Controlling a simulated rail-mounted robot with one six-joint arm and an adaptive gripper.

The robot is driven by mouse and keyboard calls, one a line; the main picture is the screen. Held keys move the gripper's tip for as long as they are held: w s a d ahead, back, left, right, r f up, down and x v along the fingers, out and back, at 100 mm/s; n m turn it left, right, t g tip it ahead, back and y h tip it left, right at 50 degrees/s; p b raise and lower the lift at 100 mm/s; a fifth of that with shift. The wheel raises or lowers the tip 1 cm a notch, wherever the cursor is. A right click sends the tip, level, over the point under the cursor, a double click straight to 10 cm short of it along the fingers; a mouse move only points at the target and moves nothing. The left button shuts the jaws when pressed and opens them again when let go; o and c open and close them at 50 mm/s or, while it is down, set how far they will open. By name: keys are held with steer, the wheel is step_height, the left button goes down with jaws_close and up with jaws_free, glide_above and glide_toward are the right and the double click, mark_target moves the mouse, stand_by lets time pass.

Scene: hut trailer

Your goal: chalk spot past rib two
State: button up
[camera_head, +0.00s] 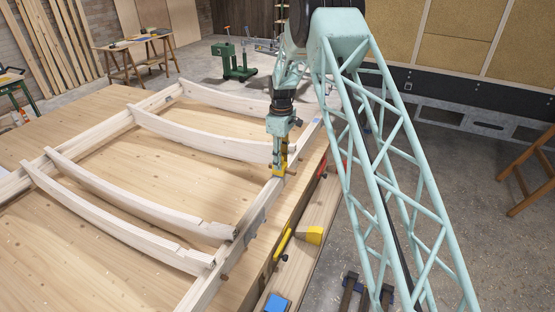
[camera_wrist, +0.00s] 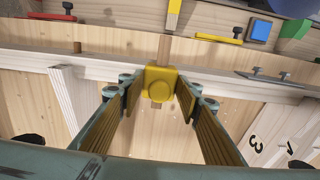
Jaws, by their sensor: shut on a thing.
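My gripper (camera_head: 279,165) is at the right-hand long rail of a pale wooden frame. In the wrist view my gripper (camera_wrist: 160,98) has its fingers on both sides of a yellow block-like tool (camera_wrist: 161,82), with a round boss on its face. Its tip is hidden, so I cannot tell whether it touches the wood. The frame has several curved ribs; one rib (camera_head: 195,132) ends close to the gripper, and a nearer rib (camera_head: 140,192) lies below it in the picture. In the wrist view a rib (camera_wrist: 290,130) with dark marks, one like a 3, lies right. No chalk spot is discernible.
A ledge beside the rail (camera_head: 245,245) carries a yellow tool (camera_head: 311,235) and a blue block (camera_head: 277,303). In the wrist view a red-handled tool (camera_wrist: 216,37) and a green block (camera_wrist: 295,28) also lie there. Bare table (camera_head: 130,160) shows between the ribs.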

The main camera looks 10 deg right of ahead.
steer(key=shift+s+d, duration=0.4)
steer(key=shift+d, duration=0.2)
steer(key=shift+w+a, duration=0.6)
steer(key=shift+a, duration=0.25)
steer(key=shift+w+a, duration=0.55)
steer(key=shift+a, duration=0.3)
step_height(320, 180, up, 3)
steer(key=shift+s+r+p, duration=0.15)
steer(key=shift+p, duration=0.55)
steer(key=shift+w+r, duration=0.2)
steer(key=shift+r, duration=0.35)
steer(key=shift+s+r+p, duration=0.1)
steer(key=shift+r+p, duration=0.75)
steer(key=shift+r, duration=1)
steer(key=shift+r+p, duration=0.15)
steer(key=shift+p, duration=2.7)
steer(key=shift+f+p, duration=0.2)
steer(key=shift+p, duration=0.9)
